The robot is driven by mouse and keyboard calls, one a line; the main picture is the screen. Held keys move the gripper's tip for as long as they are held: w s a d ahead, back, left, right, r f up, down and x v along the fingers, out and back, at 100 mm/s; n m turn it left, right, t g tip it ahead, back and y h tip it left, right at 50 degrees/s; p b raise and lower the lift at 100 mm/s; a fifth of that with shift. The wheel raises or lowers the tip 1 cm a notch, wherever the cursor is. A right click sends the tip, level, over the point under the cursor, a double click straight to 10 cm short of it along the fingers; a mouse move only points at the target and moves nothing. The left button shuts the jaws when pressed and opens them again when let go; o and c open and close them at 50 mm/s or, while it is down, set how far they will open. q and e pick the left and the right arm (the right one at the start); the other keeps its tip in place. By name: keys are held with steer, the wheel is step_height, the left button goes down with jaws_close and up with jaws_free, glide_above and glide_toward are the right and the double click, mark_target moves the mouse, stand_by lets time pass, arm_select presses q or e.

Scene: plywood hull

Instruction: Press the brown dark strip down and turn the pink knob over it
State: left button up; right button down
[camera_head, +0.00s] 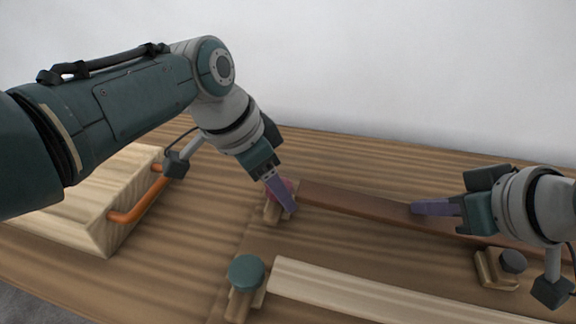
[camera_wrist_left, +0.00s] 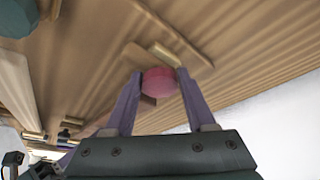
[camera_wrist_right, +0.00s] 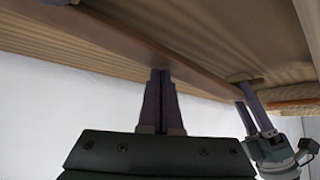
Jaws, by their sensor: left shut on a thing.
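The brown dark strip (camera_head: 355,201) lies across the plywood hull in the head view, running right from the pink knob. It also crosses the right wrist view (camera_wrist_right: 125,40). The pink knob (camera_head: 287,186) sits on a wooden block at the strip's left end, partly hidden by my left fingers. In the left wrist view the pink knob (camera_wrist_left: 160,83) is between the fingers of my left gripper (camera_head: 284,207), which is shut on it. My right gripper (camera_head: 416,208) has its fingers together, tips at the strip's surface, apparently touching it.
A pale strip (camera_head: 380,295) lies nearer, with a teal knob (camera_head: 247,271) on a block at its left end. A dark knob (camera_head: 513,261) on a wooden block is below my right gripper. A wooden box (camera_head: 60,205) with an orange handle (camera_head: 138,206) stands at the left.

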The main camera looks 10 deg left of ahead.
mark_target(286, 183)
steer(key=shift+f, duration=0.2)
arm_select(q)
steer(key=o, duration=1.4)
steer(key=shift+d, duration=0.1)
steer(key=shift+r, duration=1.85)
arm_select(e)
steer(key=shift+s+a+f, duration=0.2)
steer(key=shift+s+f, duration=0.05)
steer(key=shift+s, duration=0.05)
arm_select(q)
steer(key=shift+r, duration=0.7)
arm_select(e)
steer(key=shift+w+d+r, duration=0.15)
steer(key=shift+d, duration=0.05)
arm_select(q)
steer(key=shift+r, duration=0.95)
arm_select(e)
steer(key=shift+w+r, duration=0.1)
arm_select(q)
steer(key=shift+r, duration=0.15)
arm_select(e)
steer(key=shift+r, duration=0.2)
arm_select(q)
steer(key=shift+r+p, duration=3.5)
steer(key=shift+p, duration=0.2)
arm_select(e)
steer(key=shift+r, duration=3.4)
